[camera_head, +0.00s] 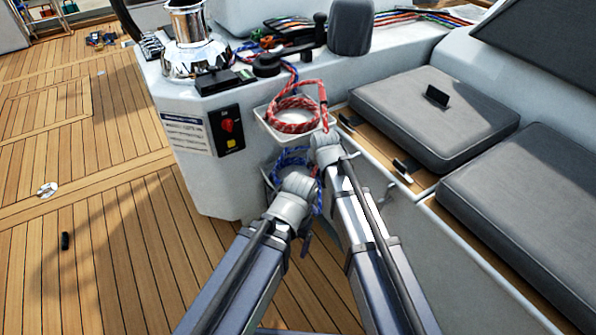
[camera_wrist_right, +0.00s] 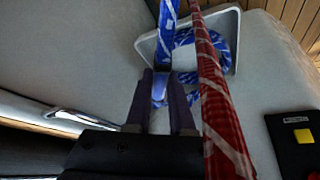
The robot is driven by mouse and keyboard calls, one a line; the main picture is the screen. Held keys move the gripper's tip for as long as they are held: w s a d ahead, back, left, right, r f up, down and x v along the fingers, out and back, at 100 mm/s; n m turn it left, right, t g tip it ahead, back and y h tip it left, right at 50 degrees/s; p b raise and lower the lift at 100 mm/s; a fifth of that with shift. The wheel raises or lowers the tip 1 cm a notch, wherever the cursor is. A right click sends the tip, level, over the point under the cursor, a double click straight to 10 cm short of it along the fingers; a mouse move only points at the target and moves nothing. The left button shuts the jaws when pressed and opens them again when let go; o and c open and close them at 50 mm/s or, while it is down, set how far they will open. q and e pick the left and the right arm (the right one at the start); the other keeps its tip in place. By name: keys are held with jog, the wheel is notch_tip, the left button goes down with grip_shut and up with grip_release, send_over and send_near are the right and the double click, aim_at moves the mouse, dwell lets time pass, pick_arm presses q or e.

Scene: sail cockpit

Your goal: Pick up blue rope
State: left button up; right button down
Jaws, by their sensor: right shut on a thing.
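The blue rope (camera_head: 290,158) lies coiled in the lower white bin at the console's side, partly hidden by my arms, with some hanging down below. In the right wrist view the blue rope (camera_wrist_right: 167,25) runs up from between the fingers, with more loops in the white bin (camera_wrist_right: 146,45) beyond. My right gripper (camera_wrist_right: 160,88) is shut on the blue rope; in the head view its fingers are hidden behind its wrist. My left arm's end (camera_head: 297,186) is in front of the lower bin; its fingers are hidden.
A red rope (camera_head: 292,113) is coiled in the upper white tray (camera_head: 270,128). A red rope (camera_wrist_right: 218,90) passes close beside my right gripper. A switch panel (camera_head: 227,130) is on the console to the left. Grey cushions (camera_head: 435,115) lie to the right. The left deck is mostly clear.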

jog(key=shift+r, duration=0.2)
jog(key=shift+r+p, duration=1.35)
jog(key=shift+p, duration=0.15)
jog(key=shift+r, duration=0.1)
